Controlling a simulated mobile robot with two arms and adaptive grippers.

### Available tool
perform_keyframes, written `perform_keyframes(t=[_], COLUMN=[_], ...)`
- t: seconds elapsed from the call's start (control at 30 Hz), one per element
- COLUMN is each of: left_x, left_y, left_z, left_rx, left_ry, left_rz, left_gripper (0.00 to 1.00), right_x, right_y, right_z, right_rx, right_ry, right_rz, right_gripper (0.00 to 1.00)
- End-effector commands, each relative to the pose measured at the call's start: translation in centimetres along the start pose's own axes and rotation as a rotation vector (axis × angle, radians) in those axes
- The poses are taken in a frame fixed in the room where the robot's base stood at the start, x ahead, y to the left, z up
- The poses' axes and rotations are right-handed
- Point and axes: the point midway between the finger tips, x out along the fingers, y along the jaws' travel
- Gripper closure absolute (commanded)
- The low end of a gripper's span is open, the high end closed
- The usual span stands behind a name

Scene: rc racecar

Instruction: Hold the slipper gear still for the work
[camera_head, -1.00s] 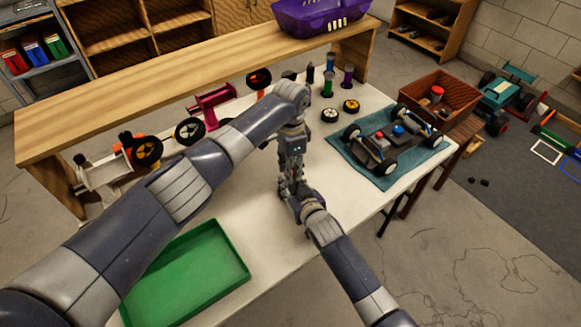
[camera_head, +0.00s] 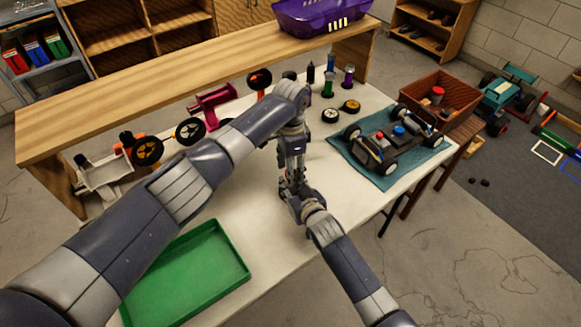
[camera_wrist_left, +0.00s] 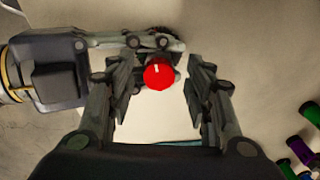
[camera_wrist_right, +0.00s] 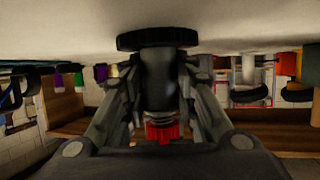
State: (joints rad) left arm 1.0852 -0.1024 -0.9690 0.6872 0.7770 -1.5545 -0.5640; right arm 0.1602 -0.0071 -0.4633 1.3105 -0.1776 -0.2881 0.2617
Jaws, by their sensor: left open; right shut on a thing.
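The slipper gear assembly stands upright in my right gripper's jaws. The right wrist view, which is upside down, shows its wide black disc (camera_wrist_right: 158,38) by the tabletop, a grey barrel (camera_wrist_right: 158,80) and a red ribbed knob (camera_wrist_right: 162,132). My right gripper (camera_wrist_right: 160,92) is shut on the grey barrel. The left wrist view shows the red knob (camera_wrist_left: 158,74) from above, with a small white mark. My left gripper (camera_wrist_left: 160,86) is open above it, its fingers apart on either side. In the head view the gear is mostly hidden where both grippers (camera_head: 291,178) meet.
A green tray (camera_head: 190,275) lies at the near left of the white table. A car chassis sits on a teal mat (camera_head: 385,176) at the right. Wheels (camera_head: 340,110) and several small bottles (camera_head: 328,87) stand behind.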

Motion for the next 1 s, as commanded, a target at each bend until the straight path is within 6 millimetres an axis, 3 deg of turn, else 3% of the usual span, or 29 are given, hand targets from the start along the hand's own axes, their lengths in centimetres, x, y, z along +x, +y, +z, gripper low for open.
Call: perform_keyframes(t=[0.17,0.5,0.7,1.0], left_x=[-1.0,-8.0,-11.0,-12.0], left_y=[0.0,-0.1,-0.1,0.0], left_z=[-0.1,-0.1,0.0,0.0], left_rx=[0.000,0.001,0.000,0.000], left_ry=[0.001,0.003,0.002,0.000], left_rz=[0.000,-0.003,-0.002,0.000], left_gripper=[0.53,0.53,0.53,0.53], right_x=[0.0,0.0,0.0,0.0], right_y=[0.0,-0.1,-0.1,-0.1], right_z=[0.2,0.2,0.1,0.1], right_rx=[-0.001,0.000,0.000,0.000], right_ry=[-0.003,-0.003,-0.003,-0.003], right_rz=[0.000,0.000,-0.001,-0.001], right_gripper=[0.99,0.99,0.99,0.99])
